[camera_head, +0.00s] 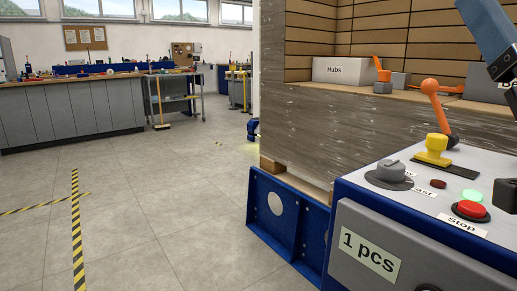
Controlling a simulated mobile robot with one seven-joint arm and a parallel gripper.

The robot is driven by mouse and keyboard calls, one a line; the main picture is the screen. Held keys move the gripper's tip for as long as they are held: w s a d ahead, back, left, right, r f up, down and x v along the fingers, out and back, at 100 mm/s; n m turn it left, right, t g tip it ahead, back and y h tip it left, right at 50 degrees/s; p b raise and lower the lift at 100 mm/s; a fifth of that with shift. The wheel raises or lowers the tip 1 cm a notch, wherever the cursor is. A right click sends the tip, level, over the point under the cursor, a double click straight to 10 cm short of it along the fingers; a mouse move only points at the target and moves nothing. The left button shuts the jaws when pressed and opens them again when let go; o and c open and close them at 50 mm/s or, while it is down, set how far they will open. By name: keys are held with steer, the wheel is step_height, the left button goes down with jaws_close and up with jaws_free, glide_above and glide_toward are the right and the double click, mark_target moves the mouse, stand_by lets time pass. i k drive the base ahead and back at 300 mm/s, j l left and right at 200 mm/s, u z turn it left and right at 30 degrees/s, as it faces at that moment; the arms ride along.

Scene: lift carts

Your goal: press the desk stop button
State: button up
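The red stop button (471,209) sits in a dark round collar on the sloping grey-white top of a blue and grey control desk (350,200). A "Stop" label (461,226) lies just in front of it. My arm comes down from the top right corner. A dark block at the right edge, which looks like the end of my gripper (506,195), is right of the red button, with a visible gap between them in the picture. The rest of my gripper is cut off by the frame, so its opening does not show.
The desk also bears a lit green button (472,195), a dark red lamp (438,184), a grey knob (390,171), a yellow handle (433,150) and an orange-knobbed lever (437,105). A wrapped load (350,130) stands behind. Open floor (160,200) lies left.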

mark_target(471, 208)
steer(key=z, duration=1.05)
